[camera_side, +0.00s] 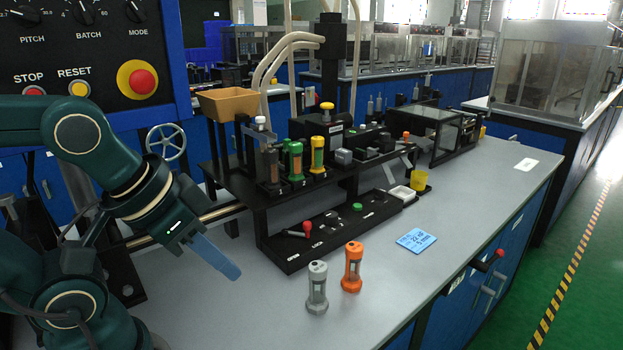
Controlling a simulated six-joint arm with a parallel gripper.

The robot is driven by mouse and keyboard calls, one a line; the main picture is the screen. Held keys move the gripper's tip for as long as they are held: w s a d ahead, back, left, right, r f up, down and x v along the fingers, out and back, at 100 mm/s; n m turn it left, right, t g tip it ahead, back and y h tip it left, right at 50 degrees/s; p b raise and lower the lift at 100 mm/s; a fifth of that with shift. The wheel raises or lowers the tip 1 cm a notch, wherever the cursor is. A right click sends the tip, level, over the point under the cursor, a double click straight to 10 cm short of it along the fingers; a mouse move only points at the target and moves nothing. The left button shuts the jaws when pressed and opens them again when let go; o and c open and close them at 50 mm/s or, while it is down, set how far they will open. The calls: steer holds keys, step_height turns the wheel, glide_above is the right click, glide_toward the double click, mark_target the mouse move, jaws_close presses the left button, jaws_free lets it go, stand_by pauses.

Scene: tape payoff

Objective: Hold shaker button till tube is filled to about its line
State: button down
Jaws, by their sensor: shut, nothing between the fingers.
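My gripper (226,267) is shut and empty, with its blue fingers pointing down to the right over the left part of the bench, apart from everything. A green button (357,207) sits on the black lower panel (330,224); I cannot tell whether it is the shaker button. A grey tube (316,288) and an orange tube (352,268) stand upright on the bench, right of my gripper. A dark tube (270,166), a green tube (294,160) and a yellow tube (317,155) stand in the raised rack. Fill levels and lines are too small to read.
A red-knobbed lever (306,228) is on the lower panel. A tan hopper (228,103) stands behind. A blue card (416,239), a white tray (402,194) and a yellow cup (419,179) are to the right. The bench's front right is clear.

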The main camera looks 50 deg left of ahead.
steer(key=w+r+m+t, duration=0.4)
steer(key=w+r+m, duration=0.2)
steer(key=w+r, duration=1.05)
steer(key=m+y, duration=0.1)
steer(key=m, duration=0.1)
glide_above(357, 207)
step_height(357, 207, down, 17)
steer(key=shift+s+a+f, duration=0.3)
steer(key=shift+s, duration=0.1)
steer(key=shift+f, duration=0.15)
steer(key=shift+f, duration=4.2)
